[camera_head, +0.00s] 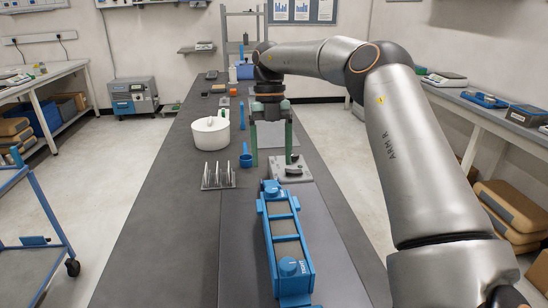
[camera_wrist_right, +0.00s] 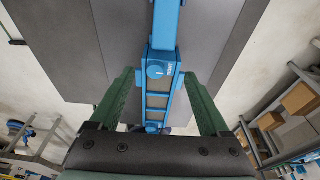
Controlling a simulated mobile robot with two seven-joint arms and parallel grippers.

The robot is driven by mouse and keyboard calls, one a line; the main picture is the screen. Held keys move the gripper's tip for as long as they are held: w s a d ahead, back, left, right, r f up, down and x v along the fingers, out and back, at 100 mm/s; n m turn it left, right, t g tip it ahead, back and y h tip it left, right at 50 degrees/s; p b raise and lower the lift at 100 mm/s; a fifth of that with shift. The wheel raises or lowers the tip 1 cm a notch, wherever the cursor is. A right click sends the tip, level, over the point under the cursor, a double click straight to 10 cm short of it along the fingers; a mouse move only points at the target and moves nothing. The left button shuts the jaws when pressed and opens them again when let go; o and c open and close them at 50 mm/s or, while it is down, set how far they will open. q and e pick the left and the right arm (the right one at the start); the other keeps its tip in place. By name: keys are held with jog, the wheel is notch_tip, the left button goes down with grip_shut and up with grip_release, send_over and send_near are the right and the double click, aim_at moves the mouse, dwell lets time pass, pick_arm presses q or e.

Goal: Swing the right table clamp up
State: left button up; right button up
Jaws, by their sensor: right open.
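A long blue ladder-like frame (camera_head: 306,252) lies along the dark table, with a round blue knob (camera_head: 290,266) at its near end and another at its far end. It also shows in the right wrist view (camera_wrist_right: 165,100), between my fingers in the picture. I cannot tell which part is the right table clamp. My right gripper (camera_head: 271,163) points down with its green fingers apart and empty, above the table near the frame's far end. Behind the fingers is a grey plate (camera_head: 303,172) with a dark curved piece. My left gripper is out of view.
A white lidded pot (camera_head: 208,135), a rack of metal prongs (camera_head: 217,181) and a small blue cup (camera_head: 246,161) stand left of the gripper. More small items sit at the table's far end. The near left of the table (camera_head: 170,250) is bare.

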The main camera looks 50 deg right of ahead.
jog(key=s+a+r+b, duration=0.2)
jog(key=s+a+r, duration=0.3)
jog(key=s+a, duration=0.2)
jog(key=shift+s+r, duration=0.15)
jog(key=shift+r, duration=0.1)
dwell(0.6)
